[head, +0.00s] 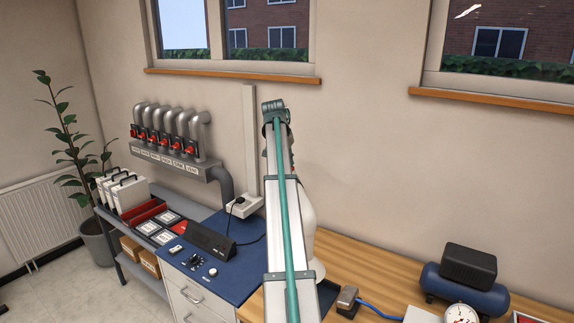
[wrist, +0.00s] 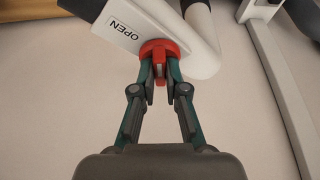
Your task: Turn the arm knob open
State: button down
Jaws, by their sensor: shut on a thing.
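The fingertips hide part of the knob. In the head view my own arm stands in the middle, and the knob and my fingers cannot be made out there.
A white curved tube (wrist: 205,45) runs close to the right of the fingers. In the head view, several pipes with red valves (head: 165,140) are on the wall at left. A blue bench (head: 225,285) carries a black device, and a wooden bench (head: 370,270) stands right.

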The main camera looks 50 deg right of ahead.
jog(key=n+t, duration=0.1)
jog(key=n, duration=0.1)
jog(key=n+b, duration=0.1)
jog(key=n, duration=0.1)
jog(key=shift+s+n+t+y, duration=0.2)
jog(key=shift+n+t+y, duration=0.1)
jog(key=shift+t, duration=0.1)
jog(key=shift+d+n+t+y+b, duration=0.15)
jog(key=shift+n+t+y+b, duration=0.3)
jog(key=shift+n, duration=1.45)
jog(key=shift+t, duration=0.25)
jog(key=c, duration=1.2)
grip_release()
jog(key=shift+s, duration=0.1)
jog(key=v, duration=1.2)
jog(key=shift+d+r, duration=0.1)
